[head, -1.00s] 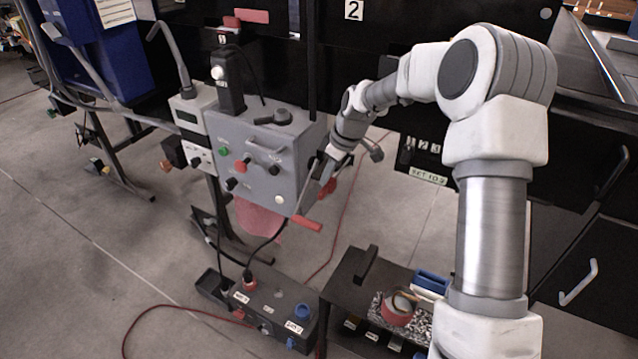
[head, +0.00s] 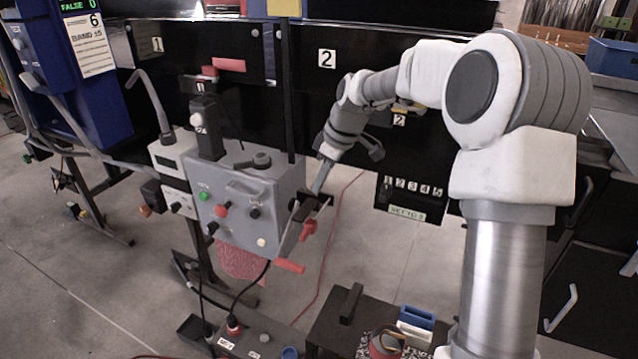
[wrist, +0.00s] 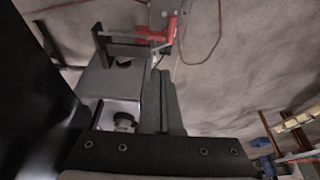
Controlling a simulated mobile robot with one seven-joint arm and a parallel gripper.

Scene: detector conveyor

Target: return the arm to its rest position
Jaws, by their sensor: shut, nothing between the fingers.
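My white and grey arm reaches from the right side of the head view across to the grey control box (head: 240,205). My gripper (head: 318,188) points down at the box's right side, close to a black bracket there. I cannot tell whether it touches the bracket. In the wrist view my gripper (wrist: 160,78) shows as two narrow grey fingers side by side, shut with nothing between them. The box's red-handled part (head: 291,266) lies just below the fingers in the head view, and red parts (wrist: 150,40) show beyond the fingertips in the wrist view.
Black panels numbered 1 and 2 (head: 327,58) stand behind the arm. A dark bench (head: 335,318) with a blue block (head: 417,317) stands below. A blue cabinet (head: 95,85) is at the left. Open floor (head: 385,230) lies right of the box; a red cable crosses it.

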